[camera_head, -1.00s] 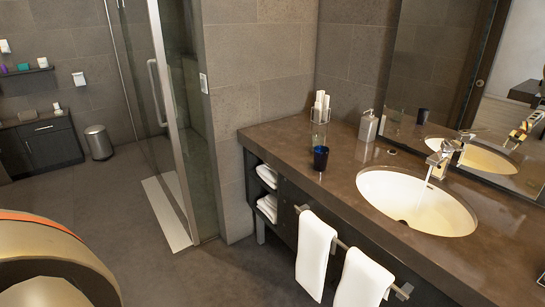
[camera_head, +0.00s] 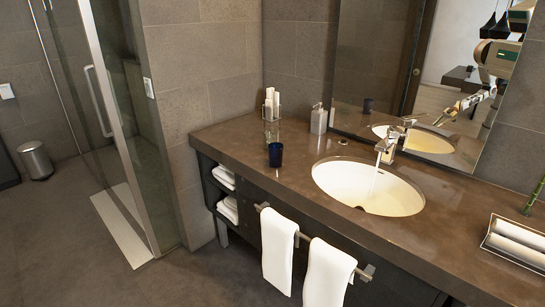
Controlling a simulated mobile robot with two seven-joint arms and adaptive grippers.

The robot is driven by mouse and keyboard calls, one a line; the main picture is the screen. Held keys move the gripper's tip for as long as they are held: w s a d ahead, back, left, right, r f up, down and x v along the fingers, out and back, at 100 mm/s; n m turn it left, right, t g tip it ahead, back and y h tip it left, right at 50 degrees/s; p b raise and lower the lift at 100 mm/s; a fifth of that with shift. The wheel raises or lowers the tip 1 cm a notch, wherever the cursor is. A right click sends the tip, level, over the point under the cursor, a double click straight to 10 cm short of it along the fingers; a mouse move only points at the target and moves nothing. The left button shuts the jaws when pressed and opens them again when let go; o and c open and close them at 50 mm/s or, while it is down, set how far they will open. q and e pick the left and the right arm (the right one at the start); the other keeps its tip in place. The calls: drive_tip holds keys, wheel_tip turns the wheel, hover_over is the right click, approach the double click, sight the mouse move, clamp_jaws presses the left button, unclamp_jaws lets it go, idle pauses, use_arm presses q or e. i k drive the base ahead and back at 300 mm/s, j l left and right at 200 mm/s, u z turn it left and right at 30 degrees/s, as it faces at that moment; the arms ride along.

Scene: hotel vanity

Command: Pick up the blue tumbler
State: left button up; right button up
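The blue tumbler (camera_head: 275,154) is a small dark blue cup standing upright on the brown vanity counter (camera_head: 225,141), left of the sink. A clear glass (camera_head: 271,131) stands just behind it. The tumbler's reflection shows in the mirror. Neither of my grippers is directly in view. Part of my robot body shows reflected at the mirror's upper right, too small to tell a gripper's state.
The sink (camera_head: 368,187) has its faucet (camera_head: 388,146) running. A soap dispenser (camera_head: 318,119) and a holder with white rolls (camera_head: 272,103) stand behind. White towels (camera_head: 279,250) hang on a front rail. A tray (camera_head: 515,243) is at right.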

sight(276, 155)
drive_tip(key=i+j+z, duration=0.15)
drive_tip(key=z, duration=1.15)
drive_tip(key=j+z, duration=0.75)
drive_tip(key=j, duration=0.15)
drive_tip(key=j+z, duration=0.2)
drive_tip(key=j, duration=0.3)
drive_tip(key=k+j+z, duration=0.15)
drive_tip(key=j, duration=0.35)
drive_tip(key=k+j, duration=0.1)
drive_tip(key=j, duration=0.55)
drive_tip(key=k+j, duration=0.15)
drive_tip(key=j, duration=0.15)
drive_tip(key=i+z, duration=0.05)
